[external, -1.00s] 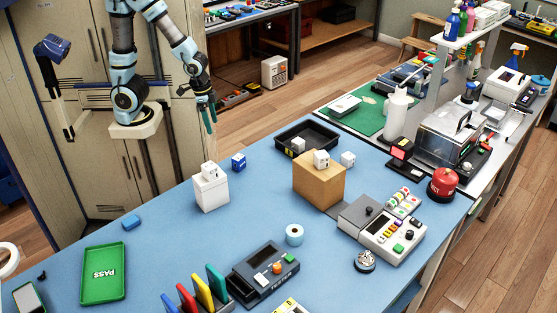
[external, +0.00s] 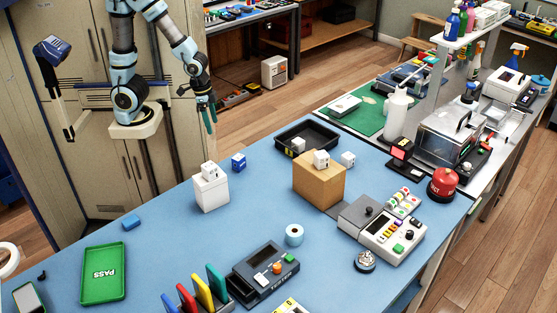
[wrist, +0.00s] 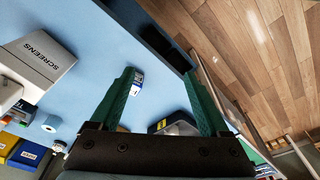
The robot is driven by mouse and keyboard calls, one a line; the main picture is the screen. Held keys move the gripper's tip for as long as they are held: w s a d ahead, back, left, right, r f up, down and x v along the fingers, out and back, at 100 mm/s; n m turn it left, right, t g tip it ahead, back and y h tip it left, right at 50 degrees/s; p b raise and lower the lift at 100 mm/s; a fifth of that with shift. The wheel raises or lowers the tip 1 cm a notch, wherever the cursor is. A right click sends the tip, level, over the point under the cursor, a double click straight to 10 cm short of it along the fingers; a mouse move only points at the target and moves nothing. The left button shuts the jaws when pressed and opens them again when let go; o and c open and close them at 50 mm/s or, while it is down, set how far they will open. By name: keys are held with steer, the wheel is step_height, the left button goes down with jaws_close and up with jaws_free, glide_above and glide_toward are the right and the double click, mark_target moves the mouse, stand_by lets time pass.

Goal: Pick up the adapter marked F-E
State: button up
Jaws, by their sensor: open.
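Several small adapter cubes show in the external view, and I cannot read F-E on any. A white one (external: 209,169) sits on a white box and a blue one (external: 238,161) stands right of that box. One (external: 321,158) is on the cardboard box, one (external: 348,159) is to its right, and one (external: 298,145) is at the black tray. My gripper (external: 209,118) hangs beyond the table's far edge, apart from all of them. In the wrist view its green fingers (wrist: 165,100) are spread with nothing held; a blue-and-white adapter (wrist: 137,85) shows by the left finger.
The white box (external: 211,194), cardboard box (external: 319,184) and black tray (external: 325,146) stand on the blue table (external: 170,210). A tape roll (external: 294,235), tester (external: 262,272) and green PASS tray (external: 104,290) lie nearer. The table's left middle is mostly clear.

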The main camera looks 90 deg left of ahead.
steer(key=shift+o, duration=0.2)
steer(key=shift+o, duration=0.6)
